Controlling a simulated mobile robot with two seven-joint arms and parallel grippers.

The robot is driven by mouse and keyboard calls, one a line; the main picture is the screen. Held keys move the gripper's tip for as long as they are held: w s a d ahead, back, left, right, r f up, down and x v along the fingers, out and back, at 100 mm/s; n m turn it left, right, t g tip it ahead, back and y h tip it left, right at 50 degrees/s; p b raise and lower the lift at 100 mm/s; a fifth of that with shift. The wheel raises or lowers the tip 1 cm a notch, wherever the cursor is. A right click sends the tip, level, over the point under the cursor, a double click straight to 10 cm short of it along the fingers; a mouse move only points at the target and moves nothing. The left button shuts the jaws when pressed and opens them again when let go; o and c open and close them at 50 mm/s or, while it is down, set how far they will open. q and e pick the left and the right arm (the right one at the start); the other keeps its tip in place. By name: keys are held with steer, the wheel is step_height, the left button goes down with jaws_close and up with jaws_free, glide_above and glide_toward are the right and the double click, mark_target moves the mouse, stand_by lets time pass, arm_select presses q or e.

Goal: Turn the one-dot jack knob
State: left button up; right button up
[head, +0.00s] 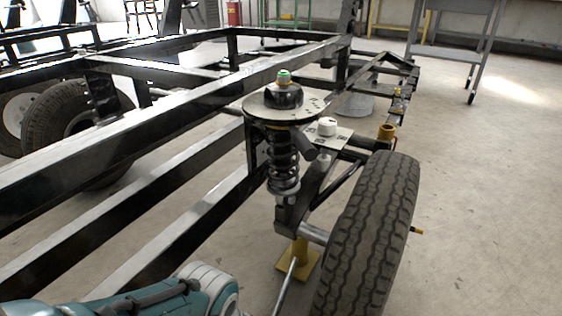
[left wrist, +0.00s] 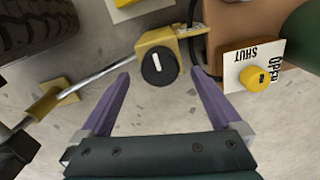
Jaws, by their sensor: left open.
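In the left wrist view, a round black knob (left wrist: 158,66) with one white bar mark sits on a yellow block (left wrist: 187,38). I see no clear dot on it, so I cannot tell whether it is the one-dot jack knob. My left gripper (left wrist: 160,74) is open and empty, its purple fingers pointing towards the black knob with one tip to each side. I cannot tell how far the tips are from it. In the head view, a yellow jack stand (head: 299,262) stands on the floor below the suspension; the left gripper and the black knob are hidden there.
A yellow knob (left wrist: 256,78) sits on a white plate (left wrist: 238,55) lettered OPEN and SHUT, close right of the fingers. A metal rod (left wrist: 105,70) runs left of the knob. The tyre (head: 372,235), coil spring (head: 283,160) and black frame (head: 150,140) stand around.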

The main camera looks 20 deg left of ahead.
arm_select(q)
step_height(320, 180, up, 6)
steer(key=p, duration=0.4)
steer(key=shift+f, duration=0.1)
